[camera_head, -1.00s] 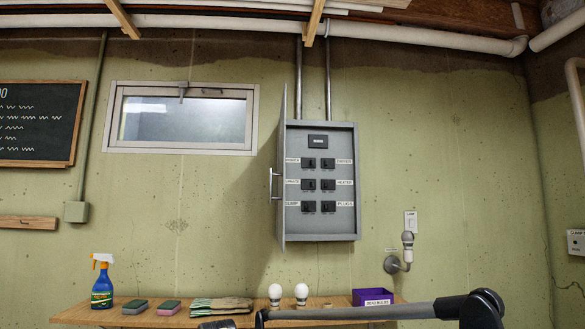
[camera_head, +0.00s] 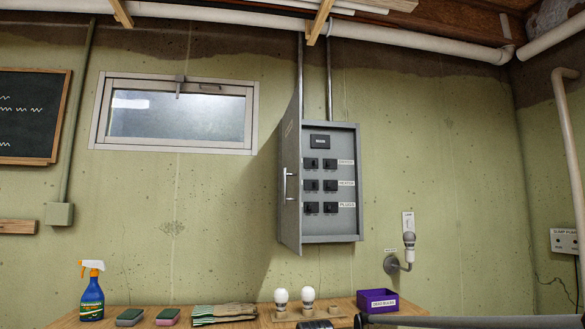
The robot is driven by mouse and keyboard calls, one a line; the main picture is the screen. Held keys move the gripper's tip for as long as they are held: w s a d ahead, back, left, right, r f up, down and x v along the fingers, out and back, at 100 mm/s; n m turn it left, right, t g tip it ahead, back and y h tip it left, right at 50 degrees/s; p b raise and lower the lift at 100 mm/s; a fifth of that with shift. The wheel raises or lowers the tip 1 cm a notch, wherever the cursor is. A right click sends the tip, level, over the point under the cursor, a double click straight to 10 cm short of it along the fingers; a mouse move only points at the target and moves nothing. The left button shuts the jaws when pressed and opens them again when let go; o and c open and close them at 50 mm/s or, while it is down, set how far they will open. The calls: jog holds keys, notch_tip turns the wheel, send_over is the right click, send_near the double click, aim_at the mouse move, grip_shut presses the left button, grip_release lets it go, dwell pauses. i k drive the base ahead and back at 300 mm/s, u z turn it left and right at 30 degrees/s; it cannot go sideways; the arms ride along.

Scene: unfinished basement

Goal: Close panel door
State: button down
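The grey electrical panel (camera_head: 346,228) hangs on the wall, slightly right of centre in the head view. Its panel door (camera_head: 290,222) is hinged on the left and stands open, swung out from the wall toward me. I see its outer face at a steep angle, with a silver handle (camera_head: 287,186). The door hides the left labels beside the black switches. A small dark part at the bottom edge, probably my gripper (camera_head: 316,324), is mostly cut off. It is well below the door and apart from it. Its fingers cannot be made out.
A wall lamp socket (camera_head: 398,263) is right of the panel. My arm crosses the lower right. Space before the panel is clear.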

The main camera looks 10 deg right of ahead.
aim_at(291, 183)
jog(key=u, duration=0.45)
jog(key=k, duration=1.15)
jog(key=u, duration=0.7)
jog(key=i, duration=0.65)
jog(key=z, duration=0.1)
